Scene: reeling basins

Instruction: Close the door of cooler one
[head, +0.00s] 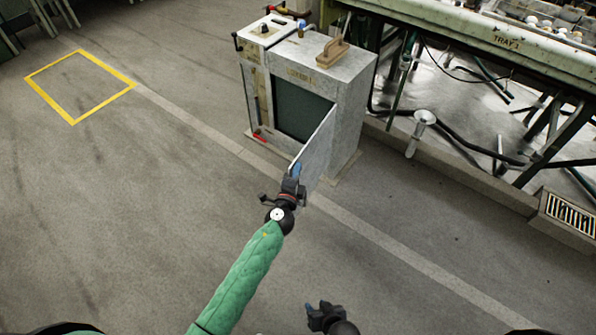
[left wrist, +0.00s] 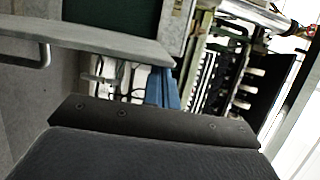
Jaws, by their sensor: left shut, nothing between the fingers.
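Cooler one (head: 345,100) is a grey cabinet with a dark opening (head: 300,110) in its front. Its door (head: 318,145) stands open, swung out towards me from the right side of the opening. In the left wrist view the door (left wrist: 90,38) crosses the upper left, with a bar handle (left wrist: 42,55) on it. My left gripper (head: 296,170) is shut and empty at the door's free edge; its blue fingers (left wrist: 163,88) show in the left wrist view. I cannot tell whether they touch the door. My right gripper (head: 316,310) is low in the head view, away from the cooler; its jaws are unclear.
A wooden-handled block (head: 332,50) lies on the cooler. A narrower unit (head: 262,30) stands against its left side. A long bench marked TRAY 1 (head: 500,40), with pipes below, is at the right. A yellow floor square (head: 80,85) is at the left; the floor between is clear.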

